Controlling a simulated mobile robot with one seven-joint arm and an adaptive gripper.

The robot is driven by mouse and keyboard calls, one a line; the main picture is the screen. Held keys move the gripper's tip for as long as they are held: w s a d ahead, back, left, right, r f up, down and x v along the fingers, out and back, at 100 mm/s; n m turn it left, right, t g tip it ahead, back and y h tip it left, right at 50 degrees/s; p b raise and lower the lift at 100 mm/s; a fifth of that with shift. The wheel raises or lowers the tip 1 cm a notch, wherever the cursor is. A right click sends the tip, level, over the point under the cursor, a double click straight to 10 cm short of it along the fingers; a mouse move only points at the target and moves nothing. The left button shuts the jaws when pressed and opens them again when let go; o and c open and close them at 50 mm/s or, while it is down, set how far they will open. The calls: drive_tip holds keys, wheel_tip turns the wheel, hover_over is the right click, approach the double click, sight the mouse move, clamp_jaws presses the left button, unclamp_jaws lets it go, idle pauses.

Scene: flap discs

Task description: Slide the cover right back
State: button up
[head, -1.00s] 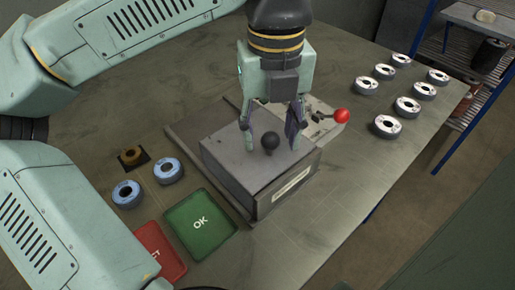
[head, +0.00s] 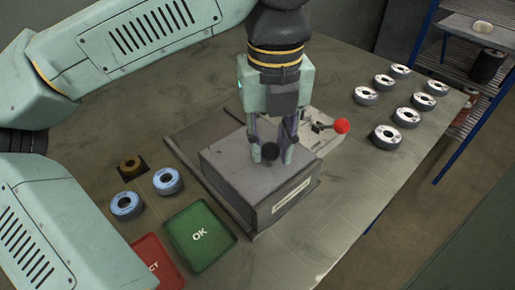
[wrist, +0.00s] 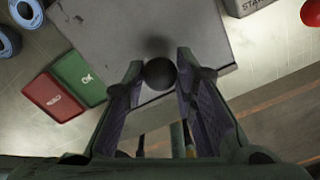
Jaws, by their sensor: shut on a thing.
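The cover is a grey metal box (head: 235,172) with a pale label on its front side, sitting on a dark base plate (head: 190,150) on the bench. A black ball knob (head: 270,151) stands on its top; in the wrist view the knob (wrist: 159,73) is between the two fingertips. My gripper (head: 270,155) is shut on the knob, pointing down from above. What lies under the cover is hidden.
A fixture with a red-knobbed lever (head: 341,126) stands just behind the cover. A green OK tray (head: 200,235) and a red tray (head: 156,262) lie at front left, near two blue discs (head: 167,181). Several white-topped discs (head: 386,137) stand at right.

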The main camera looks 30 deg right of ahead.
drive_tip(key=w+a+p, duration=0.1)
drive_tip(key=w+a, duration=0.1)
drive_tip(key=w, duration=1.2)
drive_tip(key=o, duration=0.9)
idle(0.4)
wheel_tip(320, 180, up, 8)
drive_tip(key=p, duration=0.6)
drive_tip(key=shift+s, duration=0.1)
idle(0.5)
